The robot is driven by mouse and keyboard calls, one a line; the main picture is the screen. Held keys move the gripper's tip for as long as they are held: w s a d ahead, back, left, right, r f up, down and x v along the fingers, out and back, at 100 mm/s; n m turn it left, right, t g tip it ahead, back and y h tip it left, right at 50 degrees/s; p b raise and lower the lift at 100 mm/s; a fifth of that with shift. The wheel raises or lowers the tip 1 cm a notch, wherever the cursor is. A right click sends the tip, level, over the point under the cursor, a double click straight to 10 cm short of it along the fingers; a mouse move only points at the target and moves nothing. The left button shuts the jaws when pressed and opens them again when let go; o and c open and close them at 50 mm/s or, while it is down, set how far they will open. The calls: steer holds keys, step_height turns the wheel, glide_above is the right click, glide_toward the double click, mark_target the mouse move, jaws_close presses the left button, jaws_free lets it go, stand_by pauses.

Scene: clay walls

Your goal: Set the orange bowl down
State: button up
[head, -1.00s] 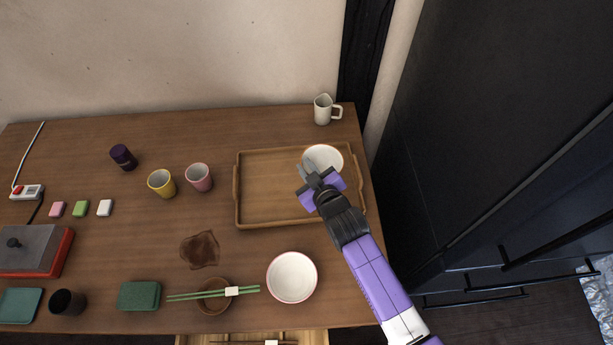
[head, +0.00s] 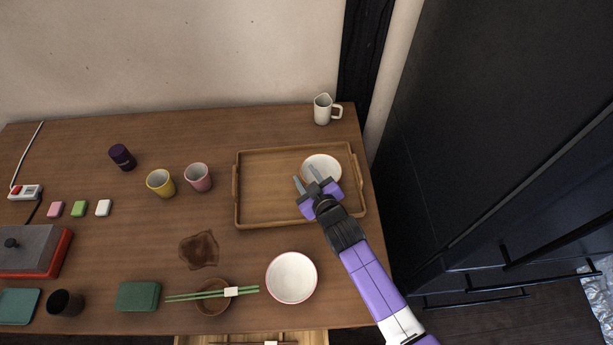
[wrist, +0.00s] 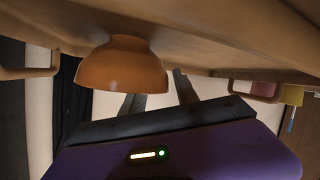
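The orange bowl (head: 322,164) stands upright on the right part of the wooden tray (head: 262,213). From above its inside looks white; its orange outside shows in the wrist view (wrist: 118,70), where the picture is upside down and the bowl's base meets the tray. My gripper (head: 304,177) is open and empty at the bowl's near left side. Its fingers are spread, and one overlaps the bowl's edge in the head view. I cannot tell whether that finger touches the bowl.
A cream jug (head: 323,110) stands behind the tray. A pink cup (head: 198,178) and a yellow cup (head: 160,183) stand to its left. A white bowl with a red rim (head: 291,278) is in front. The tray's left part is clear.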

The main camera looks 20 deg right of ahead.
steer(key=v, duration=1.2)
steer(key=shift+s, duration=0.1)
steer(key=s+d+r+m, duration=0.1)
steer(key=s+r, duration=0.1)
steer(key=s, duration=0.7)
steer(key=s+r+m, duration=0.1)
steer(key=s+r, duration=0.1)
steer(key=s, duration=0.7)
steer(key=s+r+m+t, duration=0.1)
steer(key=s+r+m, duration=0.1)
steer(key=s+r, duration=1)
steer(key=shift+s+d+r, duration=0.35)
steer(key=shift+s+d, duration=0.05)
steer(key=shift+s, duration=0.1)
